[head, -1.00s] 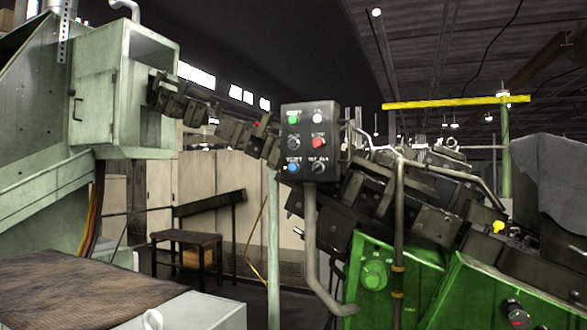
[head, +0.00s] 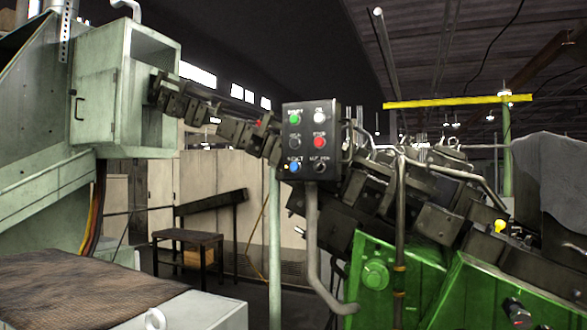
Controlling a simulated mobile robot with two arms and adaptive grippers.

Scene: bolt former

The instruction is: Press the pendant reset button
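The pendant (head: 308,141) is a dark upright box with two columns of buttons, near the middle of the head view. It sits on a bent grey pipe (head: 312,235). The blue button (head: 294,167) at its lower left has a label above it that seems to read "RESET". A green button (head: 295,118) is at upper left, a white one (head: 320,117) at upper right and a red one (head: 320,142) at middle right. The other two are dark. Neither of my grippers shows in the head view, and nothing covers the pendant's face.
The green machine (head: 375,275) with dark metal parts stands behind and right of the pendant. A pale green cabinet (head: 125,90) is at left. A brown-topped surface (head: 80,290) fills the lower left. A small dark table (head: 188,240) stands farther back. Space before the pendant looks clear.

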